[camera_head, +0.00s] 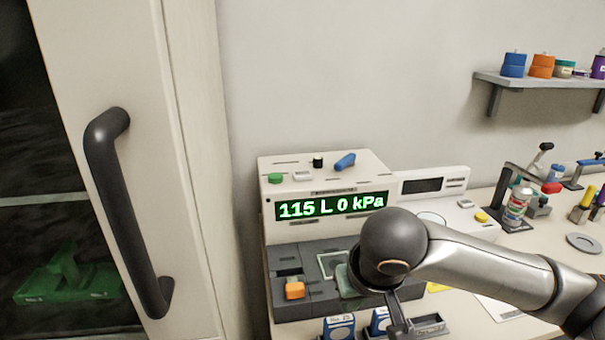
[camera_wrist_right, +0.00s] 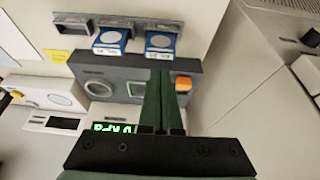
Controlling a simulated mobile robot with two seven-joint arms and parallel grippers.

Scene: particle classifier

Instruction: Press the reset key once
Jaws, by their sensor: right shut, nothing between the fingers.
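The classifier machine (camera_head: 318,231) stands on the bench in the head view, with a green-lit display (camera_head: 331,206) reading "115 L 0 kPa". Its upper face carries a green button (camera_head: 276,178), a pale key (camera_head: 303,175), a black knob (camera_head: 318,162) and a blue lever (camera_head: 345,161). I cannot read which control is the reset key. My right gripper (camera_wrist_right: 162,78) is shut and empty in the wrist view, its green fingers over the machine's grey lower deck, beside an orange block (camera_wrist_right: 183,84). In the head view my right wrist hides its fingertips and part of the deck. My left gripper is not in view.
Two blue-and-white boxes (camera_head: 339,327) (camera_head: 380,321) stand in front of the machine. A tall cabinet with a dark handle (camera_head: 130,210) is close on the left. A pale instrument (camera_head: 435,186), a spray can (camera_head: 516,206) and tools are to the right. A shelf (camera_head: 540,80) holds jars.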

